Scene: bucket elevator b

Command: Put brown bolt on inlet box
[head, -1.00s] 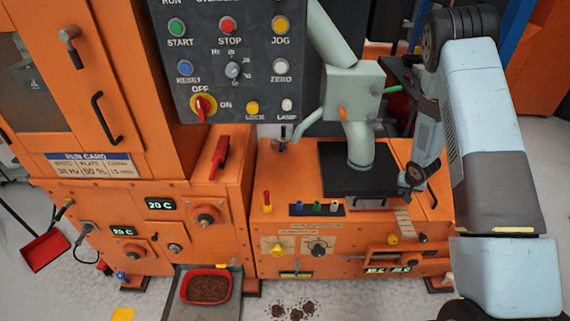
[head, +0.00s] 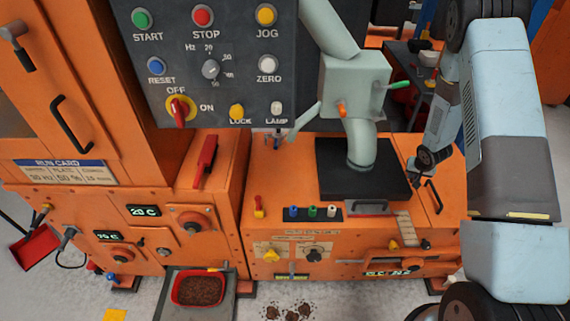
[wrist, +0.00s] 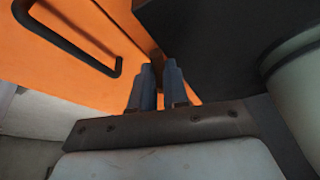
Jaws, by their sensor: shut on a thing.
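My gripper (wrist: 159,78) is shut on a small brown piece, taken as the brown bolt (wrist: 158,60), of which only a little shows beyond the blue-grey fingertips in the wrist view. In the head view my arm reaches down on the right, by the right side of a flat black box (head: 335,182); the fingers and bolt are too small to make out there. The black box, probably the inlet box, has a pale bent pipe (head: 360,143) coming down into its top. In the wrist view its dark side (wrist: 205,35) lies to the right of the fingertips, apart from them.
A pale green-grey box (head: 355,83) with levers hangs above the black box. Small coloured pegs stand in a dark strip (head: 322,214) in front. A control panel (head: 190,90) fills the upper left.

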